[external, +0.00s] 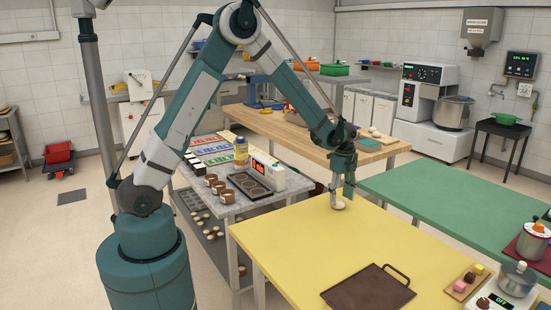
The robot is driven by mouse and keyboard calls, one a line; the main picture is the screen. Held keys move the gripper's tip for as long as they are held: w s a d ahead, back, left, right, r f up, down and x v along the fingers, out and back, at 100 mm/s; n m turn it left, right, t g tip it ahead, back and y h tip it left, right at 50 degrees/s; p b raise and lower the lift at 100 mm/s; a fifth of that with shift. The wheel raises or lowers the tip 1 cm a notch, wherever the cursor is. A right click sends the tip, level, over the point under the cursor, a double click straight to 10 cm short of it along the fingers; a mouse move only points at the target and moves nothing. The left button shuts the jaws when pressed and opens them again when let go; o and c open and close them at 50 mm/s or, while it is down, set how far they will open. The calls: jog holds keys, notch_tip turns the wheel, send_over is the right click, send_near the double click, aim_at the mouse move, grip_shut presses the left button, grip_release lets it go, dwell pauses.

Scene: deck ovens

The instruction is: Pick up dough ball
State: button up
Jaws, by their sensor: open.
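A small pale dough ball (338,206) lies on the yellow table (300,245), near its far edge. My gripper (342,198) points down over it. The jaws are open, with the fingertips low at the ball. I cannot tell from this view whether the fingers touch it. Part of the ball is hidden by the fingers.
A brown tray with a handle (368,290) lies at the table's front. A small board with sweets (467,281) and a scale with a pot (516,280) are at the right. A green table (440,195) stands behind; the yellow table's middle is clear.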

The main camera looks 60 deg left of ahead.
aim_at(340, 201)
jog(key=shift+f, duration=1.55)
jog(key=shift+c, duration=0.5)
jog(key=c, duration=0.9)
